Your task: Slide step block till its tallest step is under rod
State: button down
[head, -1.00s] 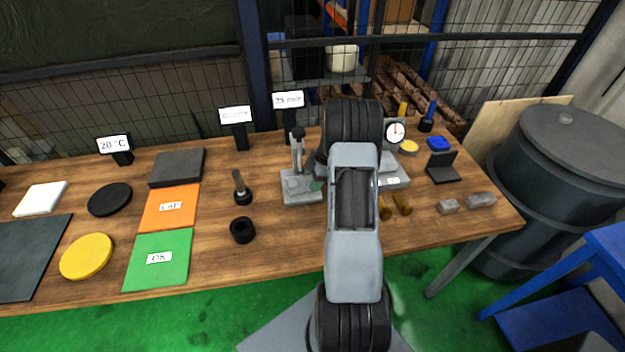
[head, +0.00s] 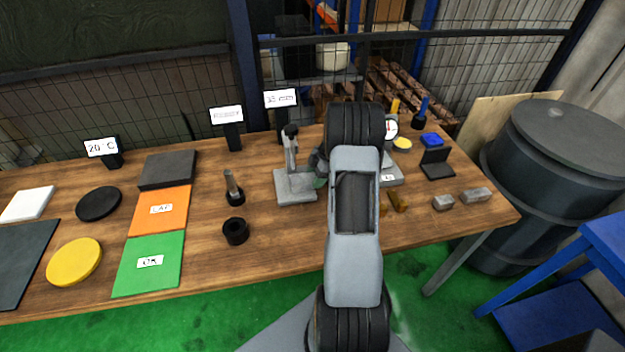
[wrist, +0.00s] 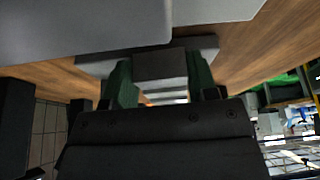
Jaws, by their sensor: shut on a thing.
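In the wrist view, my gripper (wrist: 160,88) has green fingers shut on a grey block (wrist: 160,64), which I take to be the step block. A pale grey flat plate (wrist: 90,66) lies behind the block. In the head view my arm covers the block and most of my gripper; only a bit of green finger (head: 320,183) shows left of the arm. A grey stand (head: 296,187) with an upright post is just left of it. I cannot tell the rod or whether any step is under it.
A dial gauge (head: 391,128) on a grey base is partly hidden right of my arm. A black ring (head: 235,231) and black holder (head: 233,190) stand left. Grey blocks (head: 475,195) and a black angled stand (head: 436,164) are right. The front table strip left of my arm is clear.

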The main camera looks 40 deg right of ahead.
jog(key=shift+c, duration=1.6)
grip_release()
jog(key=shift+r, duration=0.15)
jog(key=b+v, duration=0.1)
jog(key=v, duration=1.2)
jog(key=shift+r, duration=0.3)
jog(key=shift+d, duration=0.15)
